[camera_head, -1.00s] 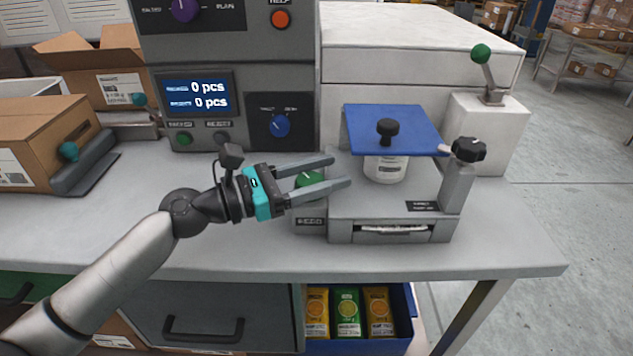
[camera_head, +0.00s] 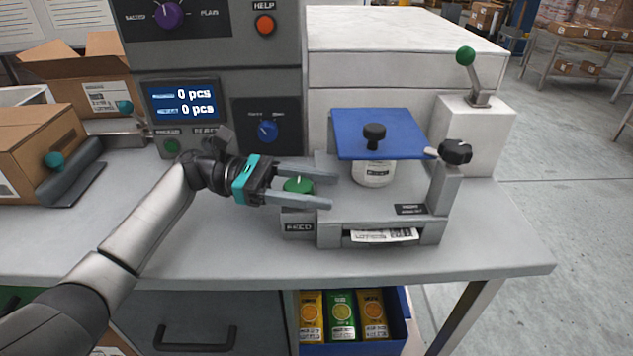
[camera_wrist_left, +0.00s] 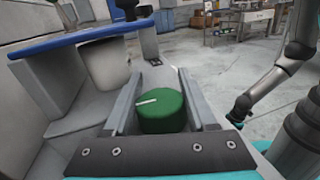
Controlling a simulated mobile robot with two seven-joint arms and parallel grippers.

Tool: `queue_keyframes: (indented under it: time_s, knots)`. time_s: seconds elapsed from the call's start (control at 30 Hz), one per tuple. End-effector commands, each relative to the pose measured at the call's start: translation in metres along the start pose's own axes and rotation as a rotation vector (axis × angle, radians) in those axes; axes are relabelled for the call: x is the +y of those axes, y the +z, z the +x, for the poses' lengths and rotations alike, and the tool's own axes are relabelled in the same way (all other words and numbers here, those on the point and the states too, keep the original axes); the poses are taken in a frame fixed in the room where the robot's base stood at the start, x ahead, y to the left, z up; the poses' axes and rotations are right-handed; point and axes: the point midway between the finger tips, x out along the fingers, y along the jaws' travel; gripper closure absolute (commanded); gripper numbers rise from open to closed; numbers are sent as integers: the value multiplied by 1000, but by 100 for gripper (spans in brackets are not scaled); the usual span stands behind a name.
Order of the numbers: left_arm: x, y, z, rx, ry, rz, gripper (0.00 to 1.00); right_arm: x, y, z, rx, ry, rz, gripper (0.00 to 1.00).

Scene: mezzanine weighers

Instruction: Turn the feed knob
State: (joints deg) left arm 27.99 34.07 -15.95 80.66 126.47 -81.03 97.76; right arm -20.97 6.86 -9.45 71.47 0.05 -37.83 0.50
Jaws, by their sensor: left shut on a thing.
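The feed knob (camera_head: 298,186) is round and green with a white pointer line. It sits on a small block marked FEED (camera_head: 299,227) at the front left of the grey printer unit (camera_head: 335,236). My left gripper (camera_head: 331,190) reaches in from the left, with one finger on each side of the knob, and is shut on it. In the left wrist view the knob (camera_wrist_left: 162,110) lies between both fingers, its pointer line toward the left. A printed white label (camera_head: 384,235) sticks out of the printer's front slot.
A blue plate (camera_head: 380,135) with a black knob stands above a white jar (camera_head: 373,173) behind the fingers. A post with a black knob (camera_head: 455,152) rises at right. The display (camera_head: 184,101) reads 0 pcs twice. Bare table lies in front.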

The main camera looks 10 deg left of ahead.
Motion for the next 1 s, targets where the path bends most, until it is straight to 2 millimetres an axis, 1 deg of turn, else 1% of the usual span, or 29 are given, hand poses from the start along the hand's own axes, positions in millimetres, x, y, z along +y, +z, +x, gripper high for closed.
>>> queue_keyframes:
  time_s: [0.03, 0.2, 0.4, 0.57, 0.6, 0.83, 1.0]
  knots:
    - [-2, -6, 2, 8, -49, -10, 99, 0, 0, 1, 1, 0, -1, 50]
    - [-7, -7, 1, -2, -196, -12, 99, 0, -4, 0, 1, 0, -1, 50]
    - [-10, -7, 0, -8, -296, -14, 99, -1, -14, -5, 6, -1, -2, 50]
    - [-12, -8, 0, -11, -352, -16, 99, -4, -13, -9, -3, -5, -1, 50]
    - [-13, -8, -1, -12, -366, -16, 99, -7, -13, -12, -3, -10, 2, 50]
    - [-15, -9, -1, -17, -439, -16, 99, -12, -32, -24, 17, -16, 6, 50]
    - [-16, -9, -2, -19, -484, -16, 99, -13, -48, -40, 35, -19, 8, 50]
